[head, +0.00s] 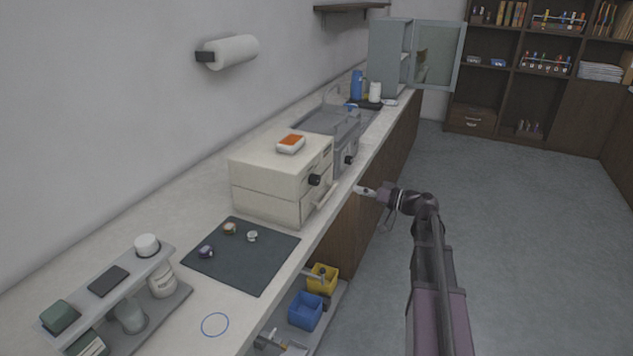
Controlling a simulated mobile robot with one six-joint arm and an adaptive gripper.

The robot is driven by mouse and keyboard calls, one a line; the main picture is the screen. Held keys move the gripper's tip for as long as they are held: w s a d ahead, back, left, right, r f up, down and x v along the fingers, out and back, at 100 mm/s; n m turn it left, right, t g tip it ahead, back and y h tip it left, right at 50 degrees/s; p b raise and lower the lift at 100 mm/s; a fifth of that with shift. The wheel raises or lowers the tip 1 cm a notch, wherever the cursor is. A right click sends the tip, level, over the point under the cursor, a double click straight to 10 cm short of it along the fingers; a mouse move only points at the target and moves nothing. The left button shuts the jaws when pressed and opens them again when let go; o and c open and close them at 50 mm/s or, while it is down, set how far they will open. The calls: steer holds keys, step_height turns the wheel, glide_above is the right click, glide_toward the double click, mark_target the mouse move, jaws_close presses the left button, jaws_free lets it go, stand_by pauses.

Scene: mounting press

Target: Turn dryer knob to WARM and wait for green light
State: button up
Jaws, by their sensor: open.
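A cream box-shaped appliance (268,186), which looks like the dryer, stands on the counter. A black knob (315,180) sits on its right-hand front face, above a long handle (326,194). The knob's setting and any WARM mark are too small to read. I make out no lit green light on it. My gripper (364,191) is out over the aisle, to the right of the appliance and apart from the knob. It is open and I see nothing in it.
A grey machine (345,135) with its own black knob (349,160) stands just behind. An orange-topped dish (291,144) rests on the cream appliance. A dark mat (242,268) with small pieces lies in front. Yellow (322,279) and blue (305,311) bins sit below. The aisle floor is clear.

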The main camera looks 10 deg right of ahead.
mark_target(319, 181)
steer(key=x, duration=1.3)
